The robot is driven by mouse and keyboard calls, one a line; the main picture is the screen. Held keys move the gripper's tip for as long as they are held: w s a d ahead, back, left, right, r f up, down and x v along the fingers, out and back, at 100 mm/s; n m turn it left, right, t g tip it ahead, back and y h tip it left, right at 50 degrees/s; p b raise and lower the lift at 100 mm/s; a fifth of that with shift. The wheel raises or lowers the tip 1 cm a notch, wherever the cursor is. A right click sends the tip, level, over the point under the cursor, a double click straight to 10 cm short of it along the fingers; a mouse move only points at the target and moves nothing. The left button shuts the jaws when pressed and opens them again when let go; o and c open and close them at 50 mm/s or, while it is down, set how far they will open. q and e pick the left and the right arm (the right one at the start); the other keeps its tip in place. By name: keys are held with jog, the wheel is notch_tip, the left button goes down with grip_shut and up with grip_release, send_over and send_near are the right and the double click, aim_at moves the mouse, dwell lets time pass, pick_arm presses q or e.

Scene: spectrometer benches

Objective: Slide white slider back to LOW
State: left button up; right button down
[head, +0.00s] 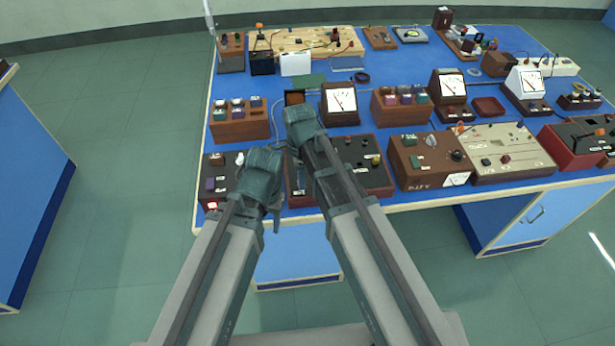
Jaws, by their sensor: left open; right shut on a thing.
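A small white piece (240,158), which may be the white slider, shows at the back of a dark-topped control box (215,171) at the table's near left corner. My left gripper (262,160) is open, just right of the white piece and over the right part of that box. It hides much of the box top, and I cannot read a LOW mark. My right gripper (299,122) is farther back, over the rear of a second dark-topped box (366,150). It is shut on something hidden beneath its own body.
The blue table (285,212) is crowded. A wooden block with coloured knobs (238,128) stands behind the left box. A white-faced meter (341,101) stands right of my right gripper. A brown box (415,172) stands farther right. Floor is clear left of the table.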

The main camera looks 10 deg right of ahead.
jog(key=shift+a, duration=0.25)
jog(key=c, duration=0.7)
grip_release()
jog(key=shift+a, duration=0.1)
jog(key=shift+r, duration=0.1)
jog(key=shift+r+p, duration=0.45)
jog(key=shift+p, duration=0.1)
notch_tip(320, 180, up, 13)
jog(key=p, duration=1.2)
jog(key=shift+f+p, duration=0.15)
jog(key=shift+p, duration=0.2)
jog(key=shift+d, duration=0.2)
